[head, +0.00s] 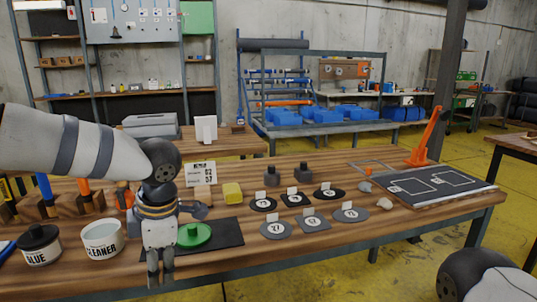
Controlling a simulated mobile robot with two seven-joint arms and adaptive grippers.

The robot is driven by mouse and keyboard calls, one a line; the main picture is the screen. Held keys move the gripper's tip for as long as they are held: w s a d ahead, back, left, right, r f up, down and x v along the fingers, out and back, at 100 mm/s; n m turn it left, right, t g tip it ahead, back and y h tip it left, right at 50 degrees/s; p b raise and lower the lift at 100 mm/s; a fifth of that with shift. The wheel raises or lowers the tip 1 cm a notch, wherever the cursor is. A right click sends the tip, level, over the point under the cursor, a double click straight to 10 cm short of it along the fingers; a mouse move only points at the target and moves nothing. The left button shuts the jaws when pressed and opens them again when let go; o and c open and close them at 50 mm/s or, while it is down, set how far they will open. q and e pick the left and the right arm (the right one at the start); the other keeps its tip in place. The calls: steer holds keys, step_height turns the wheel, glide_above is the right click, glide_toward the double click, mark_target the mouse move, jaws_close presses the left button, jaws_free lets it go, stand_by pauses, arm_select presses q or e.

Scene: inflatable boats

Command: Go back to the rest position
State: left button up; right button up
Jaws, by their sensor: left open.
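My left arm comes in from the left over the wooden workbench (340,238). My left gripper (160,281) points down near the bench's front edge, open, with nothing seen between its fingers. It is just left of a green disc with a knob (194,236), which lies on a black mat (230,235). The gripper hides part of the mat's left side.
A white cleaner tub (103,240) and a glue pot (39,246) stand left of the gripper. Several labelled dark patches (312,222), a yellow block (232,193) and a dark board (435,185) with an orange lever tool (426,140) lie to the right. The bench's front right is clear.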

arm_select(q)
steer(key=s+a+f+m+t+y, duration=0.1)
steer(key=s+a+f+m, duration=0.2)
steer(key=f, duration=0.4)
steer(key=s+f+m+t+y, duration=0.1)
steer(key=s+f+m, duration=0.1)
steer(key=f+m, duration=0.3)
steer(key=s+a+f+m+y, duration=0.1)
steer(key=s+a+f+m, duration=0.15)
steer(key=f, duration=0.55)
steer(key=s+d+f+m+g+h, duration=0.1)
steer(key=s+f+m+h, duration=0.2)
steer(key=s, duration=0.4)
steer(key=s+d+f+m, duration=0.1)
steer(key=s+f+m, duration=0.25)
steer(key=s, duration=0.35)
steer(key=s+d+m+g+h+p, duration=0.1)
steer(key=s+m+g, duration=0.4)
steer(key=s, duration=1.4)
steer(key=shift+s+d+r+m+h, duration=0.2)
steer(key=shift+s+r+m+h, duration=0.1)
steer(key=shift+m+h, duration=0.35)
arm_select(e)
steer(key=w, duration=0.1)
steer(key=w+r, duration=0.1)
steer(key=shift+w+a+r, duration=0.1)
steer(key=shift+w+a, duration=0.1)
steer(key=shift+w, duration=0.1)
arm_select(q)
steer(key=shift+w, duration=0.15)
